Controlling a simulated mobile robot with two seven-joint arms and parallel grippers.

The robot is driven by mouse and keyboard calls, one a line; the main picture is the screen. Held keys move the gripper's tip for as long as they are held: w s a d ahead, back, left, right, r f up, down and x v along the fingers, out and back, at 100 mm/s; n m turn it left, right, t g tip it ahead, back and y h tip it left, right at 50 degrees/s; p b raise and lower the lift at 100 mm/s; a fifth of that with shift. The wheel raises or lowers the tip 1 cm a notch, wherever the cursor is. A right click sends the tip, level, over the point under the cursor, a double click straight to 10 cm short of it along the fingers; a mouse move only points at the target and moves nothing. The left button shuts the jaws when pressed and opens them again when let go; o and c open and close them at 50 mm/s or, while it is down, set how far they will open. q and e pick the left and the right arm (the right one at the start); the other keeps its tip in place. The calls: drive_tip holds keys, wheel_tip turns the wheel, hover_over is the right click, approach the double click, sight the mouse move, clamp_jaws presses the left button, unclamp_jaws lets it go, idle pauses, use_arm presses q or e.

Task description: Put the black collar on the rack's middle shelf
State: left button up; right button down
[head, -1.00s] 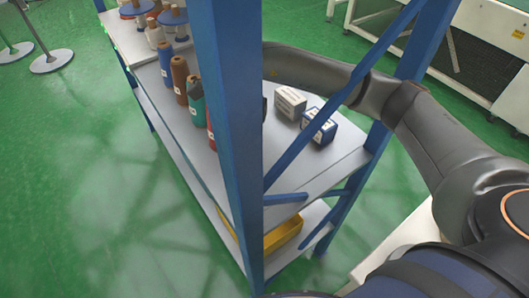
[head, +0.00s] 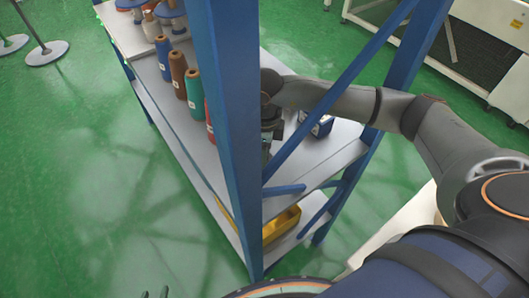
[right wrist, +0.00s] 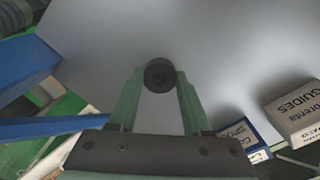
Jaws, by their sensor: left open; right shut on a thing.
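The black collar (right wrist: 159,75) is a small dark ring between the green fingertips of my right gripper (right wrist: 159,80), which is shut on it. In the right wrist view it shows against the grey surface of a shelf (right wrist: 220,50); I cannot tell whether it touches. In the head view my right arm reaches between the blue posts over the rack's grey shelf (head: 325,160), above a lower shelf; the collar is hidden there.
A blue-white box (right wrist: 242,134) and a grey box (right wrist: 298,113) stand close to my right gripper. Several thread cones (head: 194,90) line the shelf's left. A blue post (head: 226,130) and slanted brace (head: 325,95) flank the arm. A yellow bin (head: 280,232) sits below.

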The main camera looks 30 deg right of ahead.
drive_tip(key=shift+f, duration=0.2)
drive_tip(key=shift+c, duration=1.7)
unclamp_jaws()
drive_tip(key=shift+r, duration=0.1)
wheel_tip(320, 180, up, 12)
drive_tip(key=b, duration=0.1)
drive_tip(key=shift+r, duration=0.15)
